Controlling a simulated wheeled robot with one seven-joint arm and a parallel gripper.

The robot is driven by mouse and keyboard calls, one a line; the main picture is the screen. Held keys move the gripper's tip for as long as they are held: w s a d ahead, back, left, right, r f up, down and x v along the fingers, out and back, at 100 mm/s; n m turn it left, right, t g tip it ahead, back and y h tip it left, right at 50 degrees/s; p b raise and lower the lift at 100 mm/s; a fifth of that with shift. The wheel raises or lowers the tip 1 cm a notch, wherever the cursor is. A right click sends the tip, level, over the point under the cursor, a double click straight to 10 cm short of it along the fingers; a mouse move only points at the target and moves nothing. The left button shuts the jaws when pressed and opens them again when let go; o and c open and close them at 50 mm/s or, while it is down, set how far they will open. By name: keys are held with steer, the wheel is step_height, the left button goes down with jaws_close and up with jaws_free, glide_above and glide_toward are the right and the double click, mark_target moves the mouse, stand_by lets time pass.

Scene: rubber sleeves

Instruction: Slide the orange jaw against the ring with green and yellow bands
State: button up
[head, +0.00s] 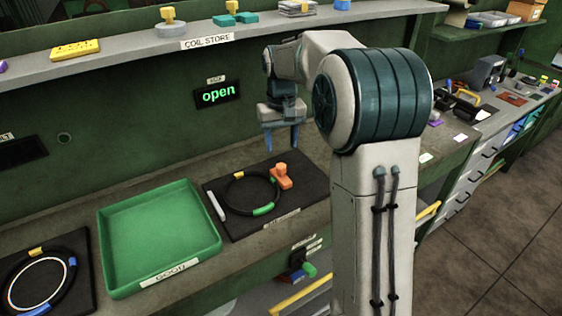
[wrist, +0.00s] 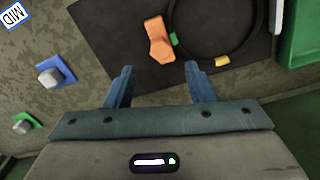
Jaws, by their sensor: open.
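The orange jaw (head: 282,177) stands on a dark mat, at the right side of a black ring (head: 236,211). The ring has a green band (head: 263,210) at its front right and a yellow band (head: 238,175) at its back left. The wrist view shows the orange jaw (wrist: 159,42) beside the ring near its green band (wrist: 173,38), with the yellow band (wrist: 222,61) lower right. I cannot tell whether jaw and ring touch. My gripper (head: 283,141) is open and empty, above and behind the jaw; its fingers (wrist: 159,68) point toward it.
A white bar (head: 216,203) lies left of the ring on the mat (head: 235,230). An empty green tray (head: 160,236) stands further left. Another ring (head: 70,290) with a white inner circle lies at far left.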

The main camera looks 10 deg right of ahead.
mark_target(281, 166)
step_height(281, 166, down, 8)
steer(key=shift+r+p, duration=0.2)
steer(key=shift+p, duration=0.2)
